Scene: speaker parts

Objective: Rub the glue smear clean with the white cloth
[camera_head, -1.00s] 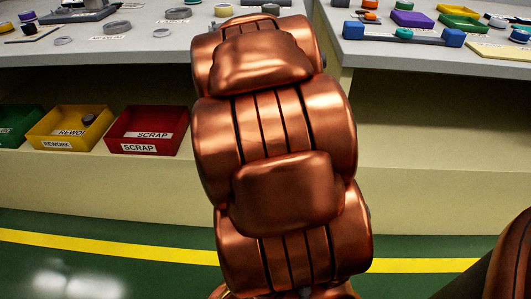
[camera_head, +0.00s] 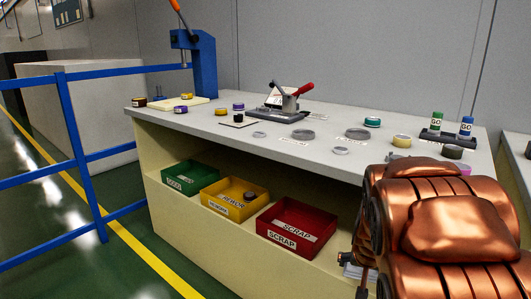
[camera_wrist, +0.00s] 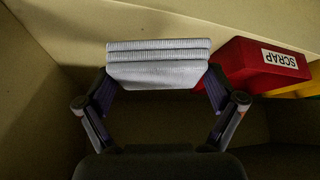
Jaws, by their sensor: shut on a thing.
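The white cloth (camera_wrist: 158,72) is folded in layers and looks pale grey in the wrist view. My gripper (camera_wrist: 158,84) is shut on it, with one finger at each side. In the head view a small pale edge of the cloth (camera_head: 352,271) shows beside my gripper (camera_head: 361,283) at the bench's front, near the lower shelf. My arm hides much of this area. I cannot make out the glue smear in either view.
The red SCRAP bin (camera_head: 296,228) is close to the cloth, with the yellow REWORK bin (camera_head: 234,198) and a green bin (camera_head: 190,177) beyond. The grey bench top (camera_head: 240,142) holds small parts, a lever tool (camera_head: 290,103) and a blue press (camera_head: 204,65). A blue rail (camera_head: 80,150) stands left.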

